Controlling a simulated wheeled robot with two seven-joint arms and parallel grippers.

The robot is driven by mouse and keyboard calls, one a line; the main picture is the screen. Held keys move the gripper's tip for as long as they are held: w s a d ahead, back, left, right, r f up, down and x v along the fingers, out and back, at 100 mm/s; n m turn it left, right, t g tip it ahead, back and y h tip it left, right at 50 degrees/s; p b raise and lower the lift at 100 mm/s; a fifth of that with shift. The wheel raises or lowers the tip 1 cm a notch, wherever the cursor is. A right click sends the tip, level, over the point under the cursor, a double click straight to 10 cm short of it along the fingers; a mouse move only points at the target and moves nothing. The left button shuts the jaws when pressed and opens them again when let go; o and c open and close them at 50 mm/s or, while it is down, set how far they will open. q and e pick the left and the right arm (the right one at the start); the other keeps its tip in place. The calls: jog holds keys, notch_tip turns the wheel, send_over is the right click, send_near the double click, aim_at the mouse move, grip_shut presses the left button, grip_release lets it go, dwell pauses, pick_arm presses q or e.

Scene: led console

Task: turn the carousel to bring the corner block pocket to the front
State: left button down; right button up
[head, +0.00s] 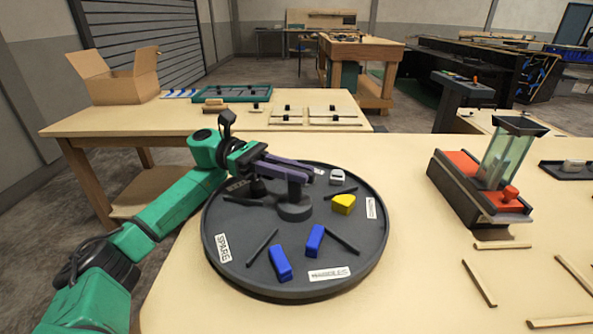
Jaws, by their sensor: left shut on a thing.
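The carousel (240,270) is a dark round turntable on the pale table, with a post (294,208) at its centre and thin dark bars dividing it. Two blue blocks (280,262) (314,240) lie in its front pocket, by a white label (329,274) too small to read surely. A yellow angular block (343,204) sits in the right pocket, and a small light grey block (337,177) lies behind it. The left pocket has a "SPARE" label (222,248). My left gripper (297,173) reaches over the carousel from the left, shut at the post's top. My right gripper is out of view.
A dispenser with a clear hopper (505,150) and red parts stands right of the carousel. Wooden strips (479,283) lie on the table at the front right. A second table behind holds an open cardboard box (120,80) and a green-edged tray (232,92).

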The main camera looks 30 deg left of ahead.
pick_arm(q)
jog(key=c, duration=0.8)
grip_release()
jog(key=shift+a, duration=0.1)
jog(key=shift+a, duration=0.25)
jog(key=a+b, duration=0.1)
jog(key=a, duration=0.9)
jog(key=shift+s+a, duration=0.1)
jog(key=shift+s, duration=0.1)
jog(key=shift+a, duration=0.6)
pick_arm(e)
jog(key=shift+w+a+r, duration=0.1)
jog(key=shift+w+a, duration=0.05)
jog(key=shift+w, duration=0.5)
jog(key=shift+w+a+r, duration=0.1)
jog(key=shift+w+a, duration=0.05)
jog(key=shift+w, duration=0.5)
